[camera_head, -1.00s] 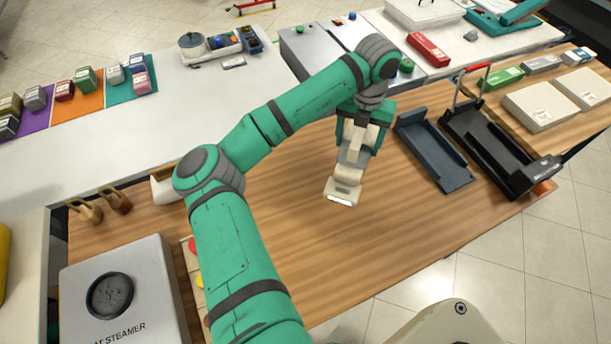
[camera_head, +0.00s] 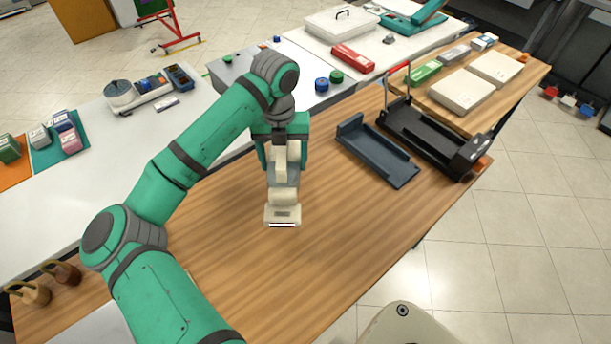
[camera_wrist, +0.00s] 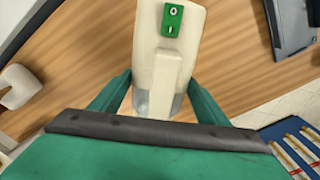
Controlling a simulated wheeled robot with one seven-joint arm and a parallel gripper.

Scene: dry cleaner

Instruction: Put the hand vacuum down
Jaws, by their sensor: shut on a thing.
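The hand vacuum (camera_head: 283,205) is cream and grey with a wide nozzle pointing toward the near side of the wooden table (camera_head: 240,262). My gripper (camera_head: 284,150) is shut on it, over the wooden table. In the wrist view the vacuum's cream body (camera_wrist: 168,62) with a green switch (camera_wrist: 172,20) lies between the two green fingers (camera_wrist: 158,95). I cannot tell whether the vacuum touches the wood.
A dark blue open tray (camera_head: 378,150) and a black tray with a red handle (camera_head: 425,140) stand to the right. The wood in front of the vacuum is clear. A white counter (camera_head: 60,195) runs behind.

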